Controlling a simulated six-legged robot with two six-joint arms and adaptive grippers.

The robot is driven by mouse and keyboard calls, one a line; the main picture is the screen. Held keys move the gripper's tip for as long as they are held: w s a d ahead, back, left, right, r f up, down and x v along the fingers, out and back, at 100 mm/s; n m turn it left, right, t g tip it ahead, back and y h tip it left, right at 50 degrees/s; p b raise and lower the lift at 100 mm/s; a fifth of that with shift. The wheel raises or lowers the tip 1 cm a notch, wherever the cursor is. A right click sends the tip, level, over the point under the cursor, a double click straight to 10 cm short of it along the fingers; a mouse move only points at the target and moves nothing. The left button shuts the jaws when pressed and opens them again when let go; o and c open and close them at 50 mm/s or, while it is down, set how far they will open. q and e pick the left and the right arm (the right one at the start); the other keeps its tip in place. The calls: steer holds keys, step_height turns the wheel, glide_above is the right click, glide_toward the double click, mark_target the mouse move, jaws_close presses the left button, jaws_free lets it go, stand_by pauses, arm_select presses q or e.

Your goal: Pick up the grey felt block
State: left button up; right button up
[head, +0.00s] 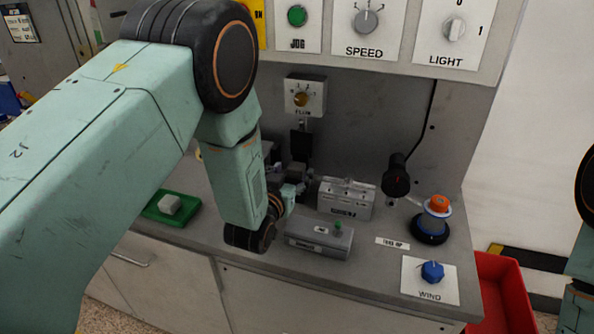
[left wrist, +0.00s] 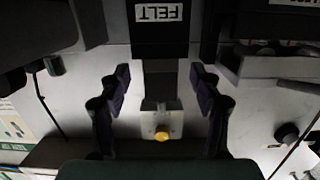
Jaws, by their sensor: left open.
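A small light grey block (head: 170,204) sits on a green tray (head: 185,230) at the left of the bench in the head view. I cannot tell for sure that it is the felt block. My left gripper (head: 290,180) is well to the right of that tray, partly hidden by my own arm. In the left wrist view its fingers (left wrist: 160,80) are spread open with nothing gripped. A dark part with an upside-down FELT label (left wrist: 158,12) is at the top of that view. My right gripper is out of view.
A grey box with a green button (head: 318,240) and a grey switch box (head: 345,198) stand near the left gripper. A blue WIND knob (head: 432,271) and an orange-topped item (head: 437,207) are to the right. The FLOW knob plate (head: 305,96) is behind.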

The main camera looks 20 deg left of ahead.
arm_select(q)
steer(key=shift+w, duration=0.7)
steer(key=shift+w+f, duration=0.1)
steer(key=shift+w, duration=0.05)
steer(key=c, duration=0.9)
